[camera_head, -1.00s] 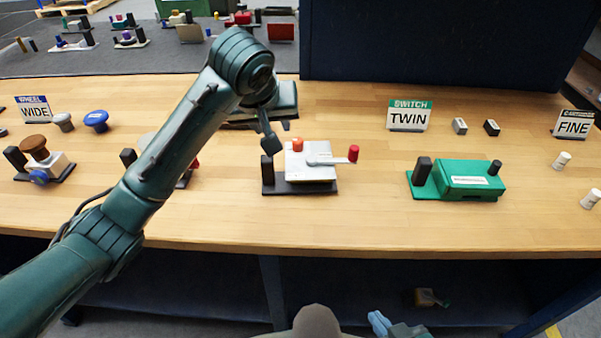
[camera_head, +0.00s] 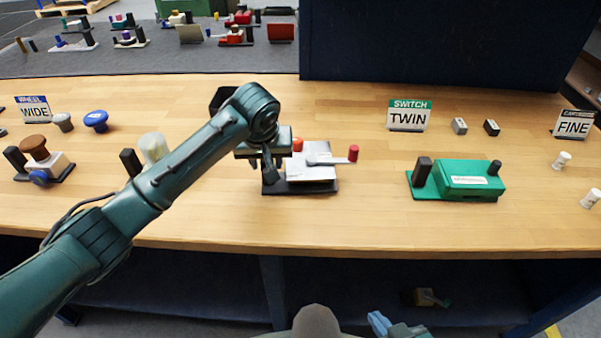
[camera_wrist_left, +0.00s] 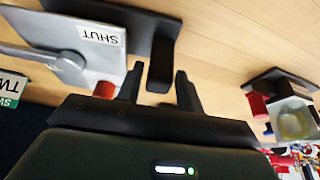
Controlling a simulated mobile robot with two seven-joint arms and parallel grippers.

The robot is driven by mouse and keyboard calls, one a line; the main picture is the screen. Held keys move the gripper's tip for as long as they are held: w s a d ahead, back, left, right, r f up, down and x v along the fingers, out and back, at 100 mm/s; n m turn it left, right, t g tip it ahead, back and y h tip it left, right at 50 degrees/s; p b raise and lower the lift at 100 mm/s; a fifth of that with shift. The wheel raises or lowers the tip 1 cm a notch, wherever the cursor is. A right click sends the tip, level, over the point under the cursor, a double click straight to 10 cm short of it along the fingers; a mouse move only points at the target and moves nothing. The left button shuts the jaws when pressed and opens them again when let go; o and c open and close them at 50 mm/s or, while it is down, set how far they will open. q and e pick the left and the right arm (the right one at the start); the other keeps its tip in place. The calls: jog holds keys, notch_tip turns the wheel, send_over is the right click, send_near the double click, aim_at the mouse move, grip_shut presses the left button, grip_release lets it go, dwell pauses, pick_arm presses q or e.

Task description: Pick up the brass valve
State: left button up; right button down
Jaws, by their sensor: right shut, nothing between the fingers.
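A small dull brown-gold body with a lever (camera_head: 425,297) lies on the dark lower shelf; I cannot tell for sure that it is the brass valve. On the bench, a white unit with a grey lever and red knob (camera_head: 318,174) sits on a black base. In the left wrist view this unit (camera_wrist_left: 60,45) reads SHUT. My left gripper (camera_wrist_left: 160,88) is open, with its fingers either side of the unit's black post (camera_wrist_left: 162,60); I cannot tell if they touch it. My right gripper (camera_head: 380,322) shows partly at the bottom edge, shut and empty.
A green unit (camera_head: 470,180) stands to the right on the bench. A brown-wheel unit (camera_head: 40,160) and a blue knob (camera_head: 96,120) are at the left. A TWIN sign (camera_head: 408,115) stands behind. The bench front between the units and its edge is clear.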

pick_arm(q)
jog(key=shift+w+f, duration=0.25)
jog(key=shift+f, duration=0.4)
jog(key=shift+c, duration=0.4)
grip_shut()
jog(key=shift+r, duration=0.15)
